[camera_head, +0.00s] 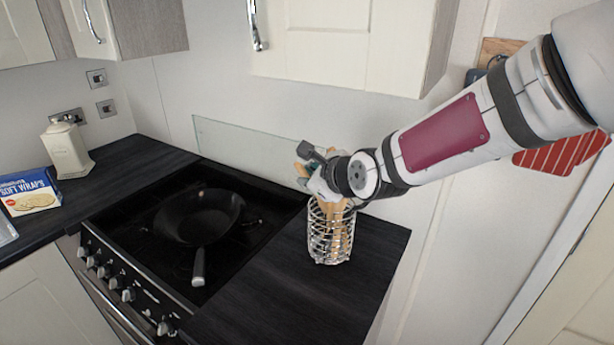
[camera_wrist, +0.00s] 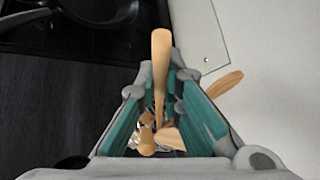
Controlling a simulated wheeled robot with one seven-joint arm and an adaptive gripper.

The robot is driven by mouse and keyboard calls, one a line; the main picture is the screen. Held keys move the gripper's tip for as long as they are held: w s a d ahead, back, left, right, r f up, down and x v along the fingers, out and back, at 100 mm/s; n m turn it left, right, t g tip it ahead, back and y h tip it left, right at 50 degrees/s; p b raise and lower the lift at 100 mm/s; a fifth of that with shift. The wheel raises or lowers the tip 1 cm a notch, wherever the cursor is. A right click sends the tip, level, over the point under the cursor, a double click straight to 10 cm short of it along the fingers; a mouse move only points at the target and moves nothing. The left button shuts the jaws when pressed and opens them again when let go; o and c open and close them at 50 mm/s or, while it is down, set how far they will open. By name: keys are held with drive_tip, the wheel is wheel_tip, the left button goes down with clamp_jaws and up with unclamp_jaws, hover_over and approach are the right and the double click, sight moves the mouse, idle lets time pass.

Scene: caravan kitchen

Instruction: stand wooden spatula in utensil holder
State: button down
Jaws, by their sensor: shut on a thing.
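The utensil holder (camera_head: 331,245) is a silver wire basket standing on the dark worktop to the right of the hob, with several wooden utensils in it. My gripper (camera_head: 318,178) is directly above its mouth and hides much of its top. In the wrist view, my gripper (camera_wrist: 158,95) is shut on a wooden utensil, the wooden spatula (camera_wrist: 161,55), which lies between the teal finger pads. The holder shows only partly beneath the fingers there. How deep the spatula's lower end sits in the holder is hidden.
Another wooden utensil (camera_wrist: 222,84) sticks out to the right of the fingers. A black pan (camera_head: 200,215) sits on the hob. A glass panel (camera_head: 235,140) stands behind the hob, with the wall close behind. The worktop in front of the holder (camera_head: 265,295) is clear.

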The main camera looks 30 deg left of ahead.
drive_tip(key=shift+d, duration=0.1)
drive_tip(key=c, duration=1.7)
unclamp_jaws()
drive_tip(key=shift+o, duration=0.2)
